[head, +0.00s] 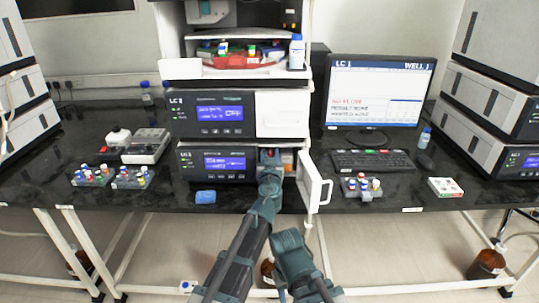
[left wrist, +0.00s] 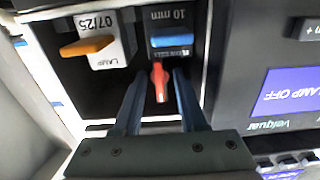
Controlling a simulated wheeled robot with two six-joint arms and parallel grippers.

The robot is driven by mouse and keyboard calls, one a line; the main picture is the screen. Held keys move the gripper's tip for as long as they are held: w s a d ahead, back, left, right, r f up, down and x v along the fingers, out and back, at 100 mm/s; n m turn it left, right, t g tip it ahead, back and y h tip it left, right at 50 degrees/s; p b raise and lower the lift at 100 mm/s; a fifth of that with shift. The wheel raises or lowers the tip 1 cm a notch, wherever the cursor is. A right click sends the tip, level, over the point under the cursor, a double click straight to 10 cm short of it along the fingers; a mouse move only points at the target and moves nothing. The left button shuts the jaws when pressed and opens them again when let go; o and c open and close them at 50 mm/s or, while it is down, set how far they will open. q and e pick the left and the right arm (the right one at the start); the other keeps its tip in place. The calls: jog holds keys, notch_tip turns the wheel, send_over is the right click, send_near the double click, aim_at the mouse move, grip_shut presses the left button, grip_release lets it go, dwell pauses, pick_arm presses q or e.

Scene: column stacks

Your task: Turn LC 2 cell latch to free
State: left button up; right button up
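In the left wrist view, which looks upside down, a red latch lever (left wrist: 160,84) stands nearly upright in the picture, close to the blue-handled cell (left wrist: 178,40) marked "10 mm". My left gripper (left wrist: 159,78) is open, with one dark finger on each side of the lever and a visible gap to each. In the head view my left gripper (head: 269,160) reaches into the open bay of the lower module (head: 215,163) and hides most of the bay.
An orange-handled lamp unit (left wrist: 88,46) marked "07/25" sits beside the cell. The bay's white door (head: 314,183) stands open at the right. A blue item (head: 205,197) lies on the dark bench in front. Vial racks (head: 362,187) stand on both sides.

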pick_arm(q)
grip_shut()
jog(key=shift+m, duration=0.3)
jog(key=m, duration=0.3)
jog(key=shift+d+m, duration=0.1)
jog(key=shift+m, duration=0.2)
jog(key=m, duration=0.4)
jog(key=shift+d+m, duration=0.1)
jog(key=shift+m, duration=0.2)
jog(key=m, duration=0.4)
jog(key=shift+f, duration=0.15)
jog(key=shift+d+f+m+b, duration=0.1)
jog(key=shift+m+b, duration=0.2)
jog(key=shift+m, duration=2.2)
